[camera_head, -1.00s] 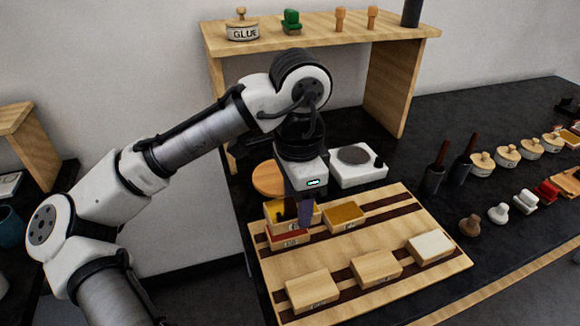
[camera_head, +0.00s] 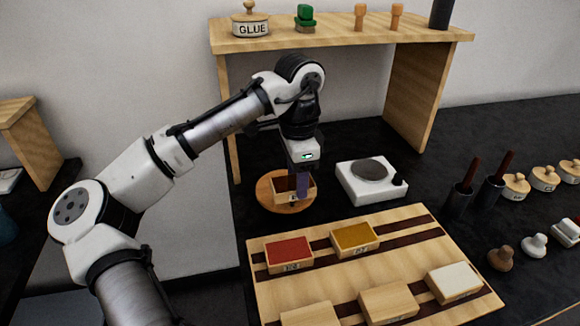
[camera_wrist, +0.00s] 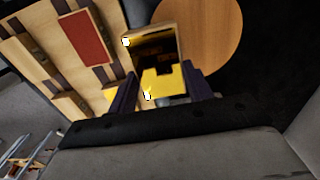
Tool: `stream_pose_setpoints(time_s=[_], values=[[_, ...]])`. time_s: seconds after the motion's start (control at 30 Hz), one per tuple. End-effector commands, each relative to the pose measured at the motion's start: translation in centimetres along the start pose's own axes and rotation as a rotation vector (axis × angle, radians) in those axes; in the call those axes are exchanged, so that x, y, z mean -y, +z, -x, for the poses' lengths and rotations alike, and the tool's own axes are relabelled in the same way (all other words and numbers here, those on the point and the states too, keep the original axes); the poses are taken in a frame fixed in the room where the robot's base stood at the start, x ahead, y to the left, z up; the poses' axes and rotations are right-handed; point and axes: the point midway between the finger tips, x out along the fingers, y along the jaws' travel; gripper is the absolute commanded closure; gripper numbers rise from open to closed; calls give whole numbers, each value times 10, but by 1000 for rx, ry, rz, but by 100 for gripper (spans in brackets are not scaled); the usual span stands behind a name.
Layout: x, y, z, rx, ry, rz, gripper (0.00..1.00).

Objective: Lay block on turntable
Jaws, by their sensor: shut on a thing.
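My gripper (camera_head: 298,190) points down and is shut on a wooden block (camera_head: 282,196) with a dark, hollow-looking top. In the wrist view the block (camera_wrist: 152,33) sits between the two purple fingers of my gripper (camera_wrist: 162,88), with yellow showing inside near the fingers. A round wooden disc (camera_head: 272,205), which looks like the turntable, lies under and around the block in the head view. In the wrist view the disc (camera_wrist: 210,28) shows just right of the block, partly hidden by it. I cannot tell whether block and disc touch.
A wooden board (camera_head: 400,257) with dark strips holds a red-topped block (camera_head: 288,252), a yellow-topped block (camera_head: 355,236) and others. A white device (camera_head: 370,185) with a grey round plate stands right of the disc. A wooden shelf (camera_head: 345,38) rises behind.

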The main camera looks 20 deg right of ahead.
Motion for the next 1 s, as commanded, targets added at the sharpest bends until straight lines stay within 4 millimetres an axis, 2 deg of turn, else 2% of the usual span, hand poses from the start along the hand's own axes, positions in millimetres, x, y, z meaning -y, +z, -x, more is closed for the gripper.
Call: stream_pose_setpoints(time_s=[0.03, 0.13, 0.43, 0.53, 0.67, 1.0], values=[[13, 1, 4, 2, -1, 5, 73], [34, 0, 3, 1, -1, 4, 73], [62, 0, 1, 2, -1, 2, 73], [60, 1, -18, 3, 0, 0, 73], [60, 0, -32, 1, -1, 0, 73], [60, 0, -37, -1, 0, 0, 73]])
